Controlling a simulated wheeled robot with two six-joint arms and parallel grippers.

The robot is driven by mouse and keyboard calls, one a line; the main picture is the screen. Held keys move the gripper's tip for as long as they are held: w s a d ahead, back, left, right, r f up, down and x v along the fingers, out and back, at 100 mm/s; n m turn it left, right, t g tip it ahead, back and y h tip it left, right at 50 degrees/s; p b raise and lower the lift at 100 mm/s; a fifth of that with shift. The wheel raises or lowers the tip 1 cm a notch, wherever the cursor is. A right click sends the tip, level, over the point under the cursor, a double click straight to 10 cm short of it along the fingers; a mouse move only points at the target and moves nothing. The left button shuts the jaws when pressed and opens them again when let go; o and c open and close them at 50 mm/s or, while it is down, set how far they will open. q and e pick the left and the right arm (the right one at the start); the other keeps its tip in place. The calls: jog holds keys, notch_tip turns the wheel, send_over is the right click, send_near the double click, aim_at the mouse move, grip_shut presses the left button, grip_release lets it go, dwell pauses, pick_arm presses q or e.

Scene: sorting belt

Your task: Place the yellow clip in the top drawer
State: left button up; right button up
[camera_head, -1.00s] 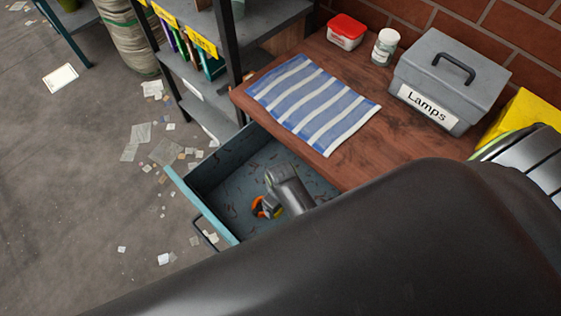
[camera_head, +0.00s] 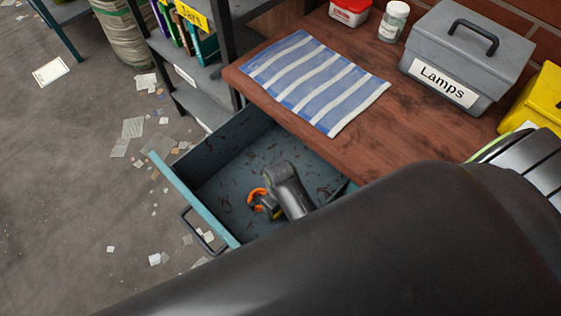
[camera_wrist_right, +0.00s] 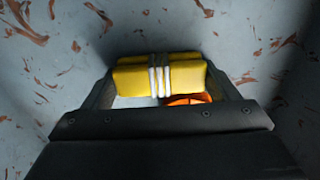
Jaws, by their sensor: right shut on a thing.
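The yellow clip (camera_wrist_right: 160,78), a yellow block with white bands around its middle, is between the fingers of my right gripper (camera_wrist_right: 160,85) in the right wrist view. My right gripper (camera_head: 262,203) is shut on it, low inside the open drawer (camera_head: 228,165). The drawer is teal-rimmed with a scratched grey-blue floor. In the head view the clip is mostly hidden by my wrist. An orange thing (camera_head: 257,194) shows beside the gripper, and its edge (camera_wrist_right: 188,99) shows under the clip in the wrist view. My left gripper is not in view.
The wooden worktop (camera_head: 400,135) is above the drawer, with a striped cloth (camera_head: 315,80), a grey Lamps box (camera_head: 460,60), a white jar (camera_head: 393,20) and a red-lidded tub (camera_head: 350,10). A shelf (camera_head: 205,75) stands behind. My right arm covers the lower right.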

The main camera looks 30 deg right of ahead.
jog(key=shift+f, duration=0.1)
jog(key=o, duration=0.9)
jog(key=shift+r+p, duration=0.45)
jog(key=shift+r, duration=0.05)
notch_tip(320, 180, up, 6)
jog(key=p, duration=0.7)
pick_arm(q)
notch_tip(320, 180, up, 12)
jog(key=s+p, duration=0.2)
jog(key=p, duration=0.4)
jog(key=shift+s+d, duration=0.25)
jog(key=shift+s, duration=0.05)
pick_arm(e)
jog(key=shift+r, duration=2.65)
jog(key=shift+w+a, duration=0.1)
jog(key=shift+a, duration=0.05)
